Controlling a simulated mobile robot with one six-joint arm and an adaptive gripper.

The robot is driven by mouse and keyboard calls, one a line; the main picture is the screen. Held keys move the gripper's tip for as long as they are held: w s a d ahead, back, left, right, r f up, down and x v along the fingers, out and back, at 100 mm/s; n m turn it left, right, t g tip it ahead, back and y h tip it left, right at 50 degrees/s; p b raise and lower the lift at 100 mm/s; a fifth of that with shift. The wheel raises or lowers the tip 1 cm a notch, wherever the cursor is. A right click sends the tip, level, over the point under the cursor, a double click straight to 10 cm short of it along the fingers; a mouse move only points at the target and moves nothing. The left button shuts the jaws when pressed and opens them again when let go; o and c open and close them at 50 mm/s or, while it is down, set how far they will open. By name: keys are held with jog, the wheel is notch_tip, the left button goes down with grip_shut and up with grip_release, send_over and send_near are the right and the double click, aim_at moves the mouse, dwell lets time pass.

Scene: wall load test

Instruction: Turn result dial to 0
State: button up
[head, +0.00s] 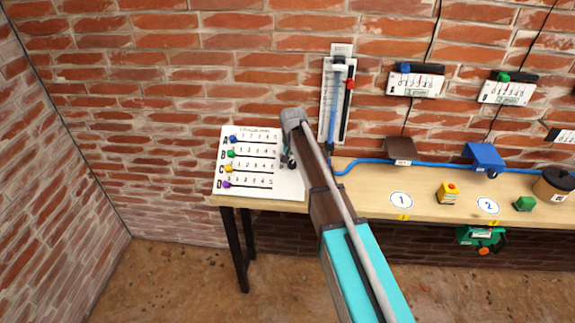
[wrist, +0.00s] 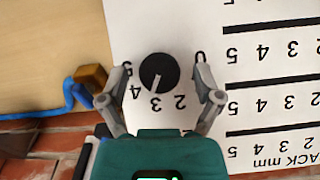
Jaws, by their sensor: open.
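The result dial (wrist: 160,68) is a round black knob on a white panel, shown upside down in the wrist view. Its white pointer points at about the 3. The numbers 0, 2, 3, 4 and 5 show around it; the 1 is hidden by the right finger. My gripper (wrist: 162,75) is open, with one finger on each side of the dial, and gaps show between the fingers and the knob.
The board has several slider rows with coloured knobs, left of the dial in the head view. Gauges hang on the brick wall.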

jog(key=c, duration=1.1)
jog(key=shift+a, duration=0.3)
jog(key=shift+d, duration=0.15)
